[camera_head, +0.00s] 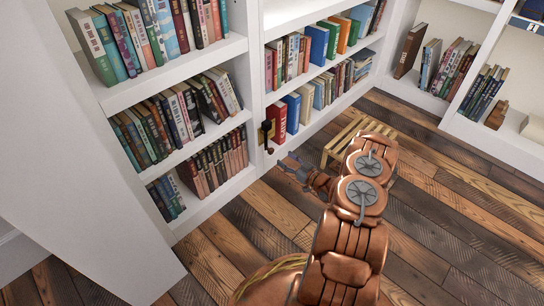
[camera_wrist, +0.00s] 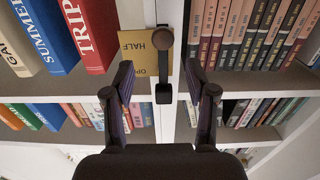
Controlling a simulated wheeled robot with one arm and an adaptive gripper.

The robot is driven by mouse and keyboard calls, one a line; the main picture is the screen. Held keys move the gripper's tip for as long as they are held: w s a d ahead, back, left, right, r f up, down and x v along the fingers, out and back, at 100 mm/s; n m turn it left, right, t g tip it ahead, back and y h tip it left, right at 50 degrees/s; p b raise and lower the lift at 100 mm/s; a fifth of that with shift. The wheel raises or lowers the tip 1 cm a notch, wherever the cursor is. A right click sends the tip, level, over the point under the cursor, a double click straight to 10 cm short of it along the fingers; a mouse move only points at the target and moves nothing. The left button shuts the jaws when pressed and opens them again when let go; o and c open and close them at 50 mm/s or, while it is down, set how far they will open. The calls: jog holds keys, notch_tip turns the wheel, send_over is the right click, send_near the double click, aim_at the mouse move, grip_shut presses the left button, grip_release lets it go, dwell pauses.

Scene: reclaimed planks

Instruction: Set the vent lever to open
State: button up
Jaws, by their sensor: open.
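The vent lever (camera_wrist: 162,39) has a round brown knob. It is mounted on the white upright between the bookshelves. In the wrist view it is seen nearly end-on, in front of a yellow plate (camera_wrist: 133,50) reading "HALF", with a partly covered "OPE..." lower down. A dark strip and block (camera_wrist: 163,94) lie below the knob. In the head view the lever's reddish knob (camera_head: 269,150) hangs below the dark and brass mount (camera_head: 267,129). My gripper (camera_wrist: 158,70) is open and empty. Its fingers appear on either side of the lever; no contact shows. The head view shows my gripper (camera_head: 283,165) close to the upright.
White bookshelves (camera_head: 180,73) full of books stand on both sides of the upright. Red and blue books (camera_wrist: 97,30) stand left of the lever. A slatted wooden stool (camera_head: 350,128) is on the floor just beyond my arm. The plank floor (camera_head: 470,215) to the right is clear.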

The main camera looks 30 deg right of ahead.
aim_at(272, 152)
jog(key=b+x, duration=0.1)
jog(key=x, duration=0.1)
jog(key=b+x, duration=0.1)
jog(key=x, duration=0.1)
jog(key=b+x, duration=0.1)
jog(key=x, duration=0.1)
jog(key=shift+w+a+f, duration=0.25)
jog(key=shift+w+a, duration=0.05)
jog(key=shift+w+r, duration=0.1)
jog(key=shift+w, duration=0.35)
jog(key=shift+a, duration=0.1)
grip_shut()
